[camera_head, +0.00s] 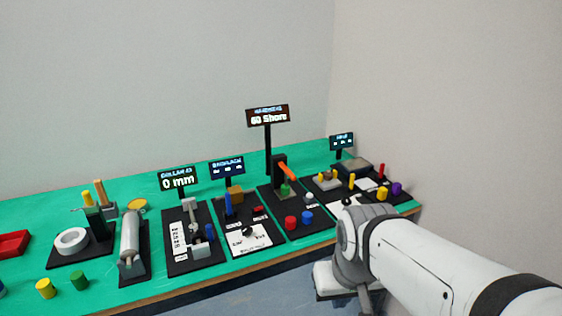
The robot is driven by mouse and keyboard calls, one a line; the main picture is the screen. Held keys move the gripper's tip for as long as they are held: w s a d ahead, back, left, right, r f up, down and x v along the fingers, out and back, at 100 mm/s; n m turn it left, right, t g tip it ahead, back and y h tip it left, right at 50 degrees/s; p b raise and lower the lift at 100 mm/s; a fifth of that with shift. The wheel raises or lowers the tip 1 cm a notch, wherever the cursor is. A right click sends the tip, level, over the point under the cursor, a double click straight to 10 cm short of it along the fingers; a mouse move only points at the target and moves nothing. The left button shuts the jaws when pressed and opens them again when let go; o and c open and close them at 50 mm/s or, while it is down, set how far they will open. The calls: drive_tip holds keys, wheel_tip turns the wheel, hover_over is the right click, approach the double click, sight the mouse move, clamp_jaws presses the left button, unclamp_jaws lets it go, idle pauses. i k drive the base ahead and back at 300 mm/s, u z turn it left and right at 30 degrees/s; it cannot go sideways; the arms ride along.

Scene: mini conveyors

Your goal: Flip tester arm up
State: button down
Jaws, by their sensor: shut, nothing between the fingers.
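The hardness tester (278,172) is a black post on a black base plate in the middle right of the bench. Its orange arm (287,171) slants down to the right from the post top. A small green piece (285,188) sits just below the arm; whether they touch is too small to tell. A tall display (267,116) behind reads "60 Shore". My arm reaches in from the lower right, in front of the bench's near edge and apart from the tester. I cannot make out my gripper's fingers at its end.
The tall display post stands close behind. Free room lies above the bench.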

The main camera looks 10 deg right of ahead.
sight(287, 172)
drive_tip(key=u, duration=0.2)
drive_tip(key=i, duration=1.1)
drive_tip(key=u, duration=0.8)
